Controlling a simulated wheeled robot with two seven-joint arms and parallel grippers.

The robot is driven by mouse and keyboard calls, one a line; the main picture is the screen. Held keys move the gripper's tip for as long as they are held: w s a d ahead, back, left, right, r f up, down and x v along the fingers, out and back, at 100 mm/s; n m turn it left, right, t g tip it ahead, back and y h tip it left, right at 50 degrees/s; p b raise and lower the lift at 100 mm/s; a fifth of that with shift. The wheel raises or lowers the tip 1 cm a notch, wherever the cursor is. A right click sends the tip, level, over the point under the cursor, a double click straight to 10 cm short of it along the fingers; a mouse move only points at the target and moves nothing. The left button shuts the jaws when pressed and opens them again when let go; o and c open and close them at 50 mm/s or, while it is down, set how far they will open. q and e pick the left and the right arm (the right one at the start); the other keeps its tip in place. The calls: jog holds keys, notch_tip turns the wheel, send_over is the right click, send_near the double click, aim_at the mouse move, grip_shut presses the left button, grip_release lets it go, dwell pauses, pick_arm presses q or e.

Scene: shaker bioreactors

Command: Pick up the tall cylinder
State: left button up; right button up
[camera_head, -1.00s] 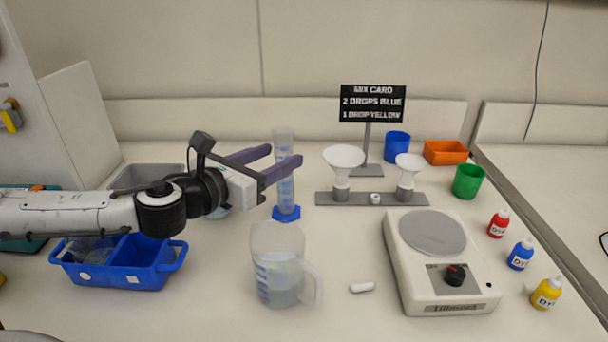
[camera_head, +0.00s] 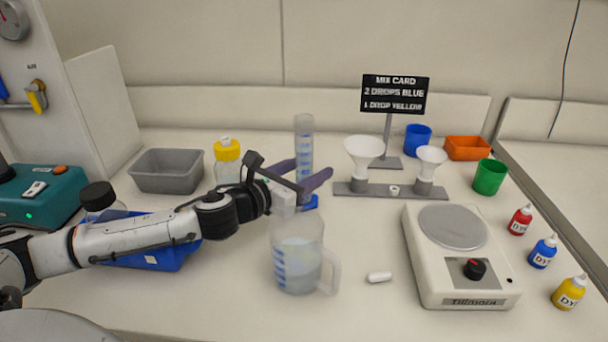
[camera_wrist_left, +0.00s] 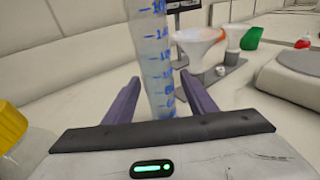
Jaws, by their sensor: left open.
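The tall clear cylinder (camera_head: 304,142) with blue markings and a blue base stands upright at the middle back of the bench. My left gripper (camera_head: 308,176) is open, low at the cylinder, with its purple fingers on either side. In the left wrist view the graduated cylinder (camera_wrist_left: 152,55) rises between the two open fingers (camera_wrist_left: 158,98). I cannot tell whether either finger touches it. The gripper hides part of its lower end in the head view. My right gripper is not in view.
A beaker (camera_head: 298,255) with a handle stands in front of the gripper. Funnels on a grey rack (camera_head: 390,191) are to the right, near a stirrer (camera_head: 458,255). A yellow-capped bottle (camera_head: 227,160) and grey bin (camera_head: 167,171) are to the left.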

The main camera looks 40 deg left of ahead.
pick_arm(q)
jog(key=shift+w+d+f, duration=0.1)
jog(key=shift+w+f, duration=0.1)
jog(key=shift+w, duration=1.1)
jog(key=shift+c, duration=0.2)
jog(key=c, duration=1.2)
notch_tip(320, 180, up, 10)
jog(key=shift+f+p, duration=0.1)
jog(key=shift+p, duration=1.1)
jog(key=shift+c, duration=0.2)
